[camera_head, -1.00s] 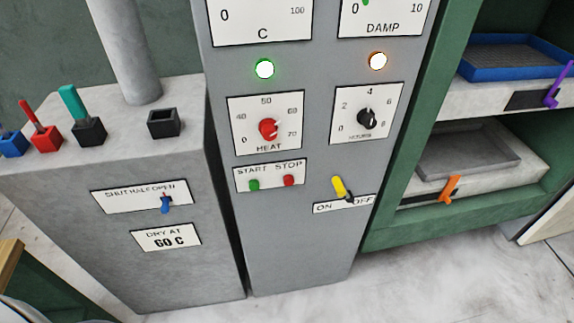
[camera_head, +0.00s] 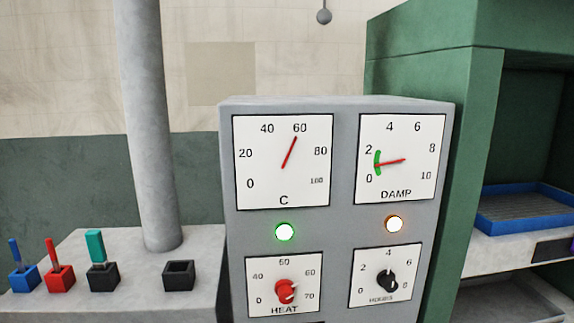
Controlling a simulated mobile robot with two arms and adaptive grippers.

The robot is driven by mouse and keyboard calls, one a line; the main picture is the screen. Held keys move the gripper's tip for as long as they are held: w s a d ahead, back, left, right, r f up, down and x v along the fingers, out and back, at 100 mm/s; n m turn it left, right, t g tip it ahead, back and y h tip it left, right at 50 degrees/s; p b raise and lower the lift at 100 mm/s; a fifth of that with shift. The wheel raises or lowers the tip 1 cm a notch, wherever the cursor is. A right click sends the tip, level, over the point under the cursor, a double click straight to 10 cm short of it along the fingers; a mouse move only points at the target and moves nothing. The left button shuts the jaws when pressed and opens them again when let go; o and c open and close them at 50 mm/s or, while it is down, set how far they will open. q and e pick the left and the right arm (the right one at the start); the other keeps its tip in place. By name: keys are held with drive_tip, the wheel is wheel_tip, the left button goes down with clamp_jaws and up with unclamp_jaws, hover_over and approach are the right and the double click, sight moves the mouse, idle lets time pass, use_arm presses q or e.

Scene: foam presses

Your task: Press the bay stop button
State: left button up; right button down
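No stop button shows in the head view now; the lower part of the grey control cabinet (camera_head: 344,200) is cut off by the bottom edge. The red HEAT knob (camera_head: 285,291) and the black HOURS knob (camera_head: 387,281) sit under the lamps. Neither of my grippers is in view.
A grey stand (camera_head: 110,258) at left holds blue (camera_head: 23,279), red (camera_head: 60,278) and teal-handled (camera_head: 101,275) levers, an empty black socket (camera_head: 179,275) and a tall pipe (camera_head: 150,130). A green rack (camera_head: 475,110) at right holds a blue tray (camera_head: 525,222).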

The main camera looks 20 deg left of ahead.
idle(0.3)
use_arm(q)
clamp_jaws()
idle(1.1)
